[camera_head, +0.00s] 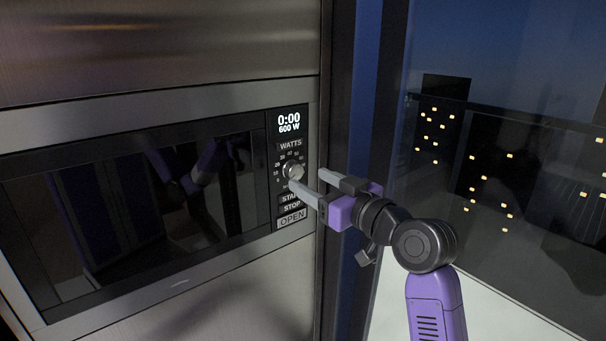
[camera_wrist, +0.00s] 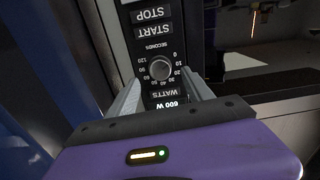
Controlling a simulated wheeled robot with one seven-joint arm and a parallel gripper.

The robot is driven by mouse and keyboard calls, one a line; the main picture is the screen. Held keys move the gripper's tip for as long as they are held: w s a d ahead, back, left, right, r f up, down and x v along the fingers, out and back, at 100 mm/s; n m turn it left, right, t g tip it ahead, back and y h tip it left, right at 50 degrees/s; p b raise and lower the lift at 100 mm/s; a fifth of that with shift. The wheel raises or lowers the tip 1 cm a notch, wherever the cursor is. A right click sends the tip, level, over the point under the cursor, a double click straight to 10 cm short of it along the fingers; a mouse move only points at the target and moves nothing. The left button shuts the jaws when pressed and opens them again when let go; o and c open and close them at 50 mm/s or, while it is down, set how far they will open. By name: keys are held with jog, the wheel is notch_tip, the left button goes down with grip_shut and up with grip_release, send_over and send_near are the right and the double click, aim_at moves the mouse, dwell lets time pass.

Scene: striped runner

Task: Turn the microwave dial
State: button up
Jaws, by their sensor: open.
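The microwave (camera_head: 150,200) is built into a metal front, with a dark glass door and a control panel at its right. The round silver dial (camera_head: 292,170) sits on the panel under the word WATTS, with numbers around it. The display (camera_head: 289,122) reads 0:00 and 600 W. My gripper (camera_head: 307,180) is open in front of the panel, fingers pointing at the dial. In the wrist view the panel is upside down and the dial (camera_wrist: 160,69) lies between and just beyond the two fingertips. I cannot tell whether either finger touches it.
START, STOP and OPEN buttons (camera_head: 291,217) lie just below the dial, close to the lower finger. A dark vertical frame (camera_head: 345,120) stands right of the microwave. Beyond it is a window (camera_head: 490,150) with a night view.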

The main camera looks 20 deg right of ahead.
aim_at(297, 172)
jog(key=shift+x, duration=2.3)
grip_shut()
